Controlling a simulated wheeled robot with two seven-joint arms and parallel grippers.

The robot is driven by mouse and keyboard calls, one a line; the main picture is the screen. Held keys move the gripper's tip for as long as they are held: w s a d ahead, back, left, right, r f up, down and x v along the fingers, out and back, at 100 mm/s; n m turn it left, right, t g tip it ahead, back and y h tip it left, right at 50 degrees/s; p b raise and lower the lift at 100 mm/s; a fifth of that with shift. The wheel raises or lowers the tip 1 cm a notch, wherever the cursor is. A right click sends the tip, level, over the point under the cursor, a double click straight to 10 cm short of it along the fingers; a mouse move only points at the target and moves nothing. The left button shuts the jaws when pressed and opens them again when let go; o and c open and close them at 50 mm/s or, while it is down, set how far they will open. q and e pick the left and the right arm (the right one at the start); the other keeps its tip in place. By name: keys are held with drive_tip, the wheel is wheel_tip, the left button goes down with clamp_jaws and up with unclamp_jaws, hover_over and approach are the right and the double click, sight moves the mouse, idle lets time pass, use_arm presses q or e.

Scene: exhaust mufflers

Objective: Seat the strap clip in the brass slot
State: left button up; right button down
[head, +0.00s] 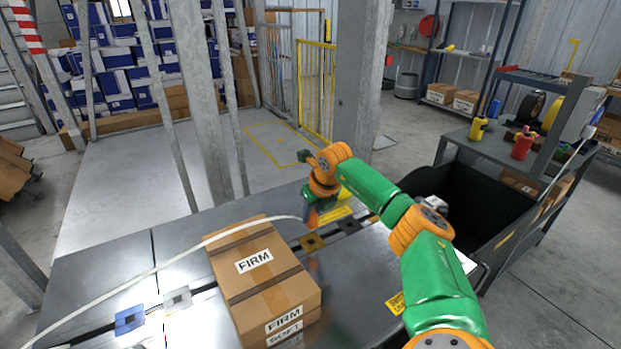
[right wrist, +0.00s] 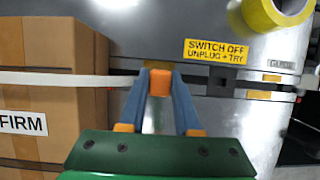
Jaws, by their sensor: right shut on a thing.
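The strap clip (right wrist: 160,83) is a small orange block between the fingertips of my right gripper (head: 312,222), which is shut on it. A white strap (head: 150,270) runs across the carton up to the clip; in the right wrist view it comes in from the left. The brass slot (head: 313,243) is a brass plate with a dark opening, just in front of the fingers in the head view. In the right wrist view the clip and fingers cover most of it. I cannot tell how high the clip is above it. My left gripper is not in view.
A brown FIRM carton (head: 265,280) stands left of the gripper. A dark slot plate (head: 347,226) lies to the right; a blue plate (head: 130,318) and a silver plate (head: 177,300) lie left. A yellow tape roll (right wrist: 275,12) and a warning label (right wrist: 217,51) are behind.

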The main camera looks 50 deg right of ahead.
sight(313, 228)
drive_tip(key=shift+f, duration=0.15)
drive_tip(key=shift+f+b, duration=1.6)
drive_tip(key=shift+f, duration=0.65)
drive_tip(key=shift+p, duration=0.7)
drive_tip(key=shift+f+b, duration=0.35)
drive_tip(key=shift+f, duration=0.15)
idle(0.4)
drive_tip(key=c, duration=0.5)
unclamp_jaws()
drive_tip(key=shift+r, duration=0.1)
drive_tip(key=v, duration=0.7)
drive_tip(key=shift+r, duration=0.1)
